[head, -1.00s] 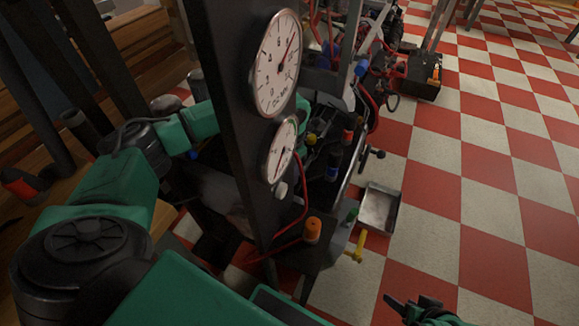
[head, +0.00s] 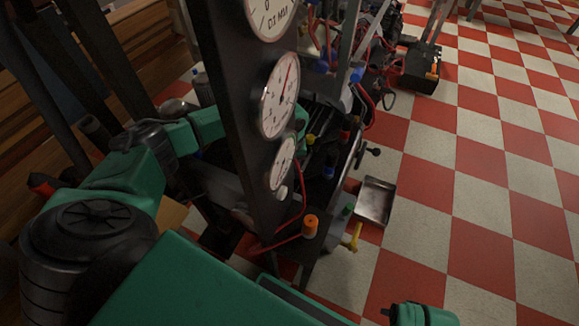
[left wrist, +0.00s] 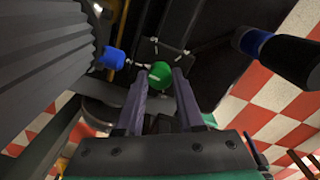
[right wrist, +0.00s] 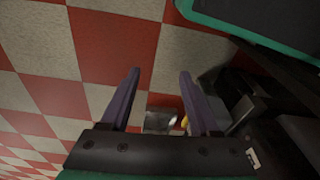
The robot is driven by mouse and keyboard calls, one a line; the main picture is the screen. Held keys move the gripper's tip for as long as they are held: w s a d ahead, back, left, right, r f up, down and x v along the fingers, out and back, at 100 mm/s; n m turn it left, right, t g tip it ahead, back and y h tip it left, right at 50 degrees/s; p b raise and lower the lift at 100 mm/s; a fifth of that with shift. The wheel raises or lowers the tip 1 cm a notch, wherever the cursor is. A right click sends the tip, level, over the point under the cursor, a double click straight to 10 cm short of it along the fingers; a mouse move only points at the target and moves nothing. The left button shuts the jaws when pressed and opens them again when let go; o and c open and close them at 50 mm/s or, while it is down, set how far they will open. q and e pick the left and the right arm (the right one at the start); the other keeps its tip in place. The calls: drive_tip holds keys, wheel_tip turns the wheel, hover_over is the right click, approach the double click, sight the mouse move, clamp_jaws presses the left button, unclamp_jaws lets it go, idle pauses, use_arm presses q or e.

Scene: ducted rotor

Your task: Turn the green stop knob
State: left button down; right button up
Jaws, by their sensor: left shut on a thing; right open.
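A round green knob (left wrist: 159,74) shows in the left wrist view between the tips of my left gripper (left wrist: 160,82), which is shut on it. In the head view my left arm runs behind the dark gauge panel (head: 228,100), and its gripper is hidden there. A small green piece (head: 348,209) shows beside a yellow handle (head: 353,238) in the head view; I cannot tell whether it is the same knob. My right gripper (right wrist: 160,72) is open and empty above the checkered floor. Only part of my right arm shows at the head view's lower edge.
Round white gauges (head: 278,96) sit on the panel. An orange knob (head: 310,226) and red hoses are near its foot. A metal tray (head: 375,201) lies right of the machine. A blue knob (left wrist: 108,58) is near my left gripper. Checkered floor is open at right.

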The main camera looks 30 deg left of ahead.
use_arm(q)
drive_tip(key=n+p, duration=0.2)
drive_tip(key=n, duration=0.2)
drive_tip(key=shift+r, duration=0.2)
drive_tip(key=shift+f+n+p, duration=0.1)
drive_tip(key=shift+n+p, duration=0.45)
drive_tip(key=shift+n, duration=0.25)
use_arm(e)
drive_tip(key=s+d+f, duration=0.2)
drive_tip(key=s+f, duration=0.2)
drive_tip(key=f, duration=0.2)
drive_tip(key=shift+s+f, duration=0.25)
drive_tip(key=shift+f, duration=0.05)
use_arm(q)
drive_tip(key=shift+w, duration=0.1)
drive_tip(key=c, duration=0.5)
unclamp_jaws()
